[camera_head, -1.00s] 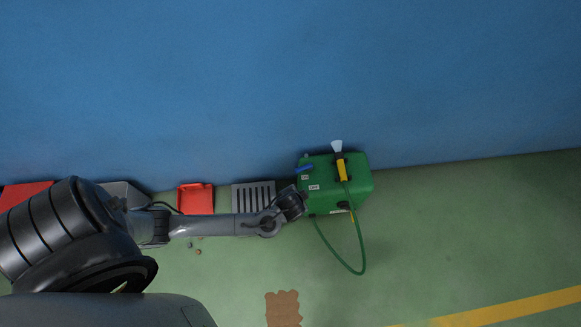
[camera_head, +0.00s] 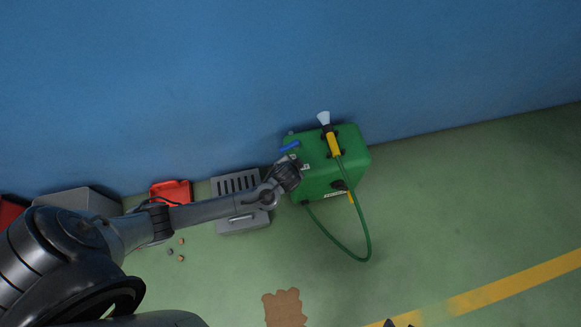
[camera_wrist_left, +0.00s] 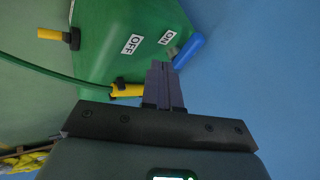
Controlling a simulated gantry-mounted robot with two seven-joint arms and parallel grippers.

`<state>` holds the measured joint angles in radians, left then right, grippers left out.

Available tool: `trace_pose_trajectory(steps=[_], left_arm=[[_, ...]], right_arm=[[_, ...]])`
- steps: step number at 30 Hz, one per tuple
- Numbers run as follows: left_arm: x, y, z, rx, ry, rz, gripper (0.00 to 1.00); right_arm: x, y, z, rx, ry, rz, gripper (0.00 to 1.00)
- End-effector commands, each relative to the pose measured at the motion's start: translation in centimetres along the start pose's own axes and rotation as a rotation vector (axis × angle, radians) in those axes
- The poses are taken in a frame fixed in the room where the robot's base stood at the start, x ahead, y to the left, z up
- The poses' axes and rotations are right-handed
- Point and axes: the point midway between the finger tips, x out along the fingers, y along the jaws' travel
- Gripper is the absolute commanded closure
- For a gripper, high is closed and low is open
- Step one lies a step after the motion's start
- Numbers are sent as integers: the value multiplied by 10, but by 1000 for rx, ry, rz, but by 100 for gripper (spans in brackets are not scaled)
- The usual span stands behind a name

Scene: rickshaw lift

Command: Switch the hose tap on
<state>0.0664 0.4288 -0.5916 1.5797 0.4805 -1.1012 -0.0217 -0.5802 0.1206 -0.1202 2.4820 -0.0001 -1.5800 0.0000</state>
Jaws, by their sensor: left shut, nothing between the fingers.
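The green tank (camera_head: 325,178) stands on the floor against the blue wall. Its blue tap lever (camera_head: 290,147) is at the tank's upper left; in the left wrist view the lever (camera_wrist_left: 189,53) lies closer to the ON label (camera_wrist_left: 167,37) than to the OFF label (camera_wrist_left: 132,44). My left gripper (camera_wrist_left: 162,68) is shut and empty, its fingertips close beside the lever; I cannot tell if they touch. In the head view the wrist hides the fingers.
A yellow nozzle (camera_head: 333,142) sits on the tank, and its green hose (camera_head: 345,248) loops onto the floor. A grey slotted box (camera_head: 243,224), red tray (camera_head: 171,194) and grey bin (camera_head: 78,202) stand left along the wall. The floor to the right is clear.

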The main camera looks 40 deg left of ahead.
Motion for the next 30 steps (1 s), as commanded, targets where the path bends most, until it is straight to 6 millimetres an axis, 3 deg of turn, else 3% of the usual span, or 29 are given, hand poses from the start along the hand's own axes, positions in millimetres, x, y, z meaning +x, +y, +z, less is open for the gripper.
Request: trace_pose_trajectory(steps=[3, 10, 18, 30], left_arm=[[30, 3, 3, -1, 0, -1, 100], [69, 3, 3, -1, 0, 0, 100], [80, -27, 2, 0, 0, 0, 100], [81, -35, 1, 2, 0, 0, 100]], right_arm=[[22, -1, 7, 0, 0, 0, 57], [49, -2, 16, 0, -2, 1, 57], [64, -2, 21, -1, -3, 1, 57], [66, -2, 21, -1, -2, 1, 57]])
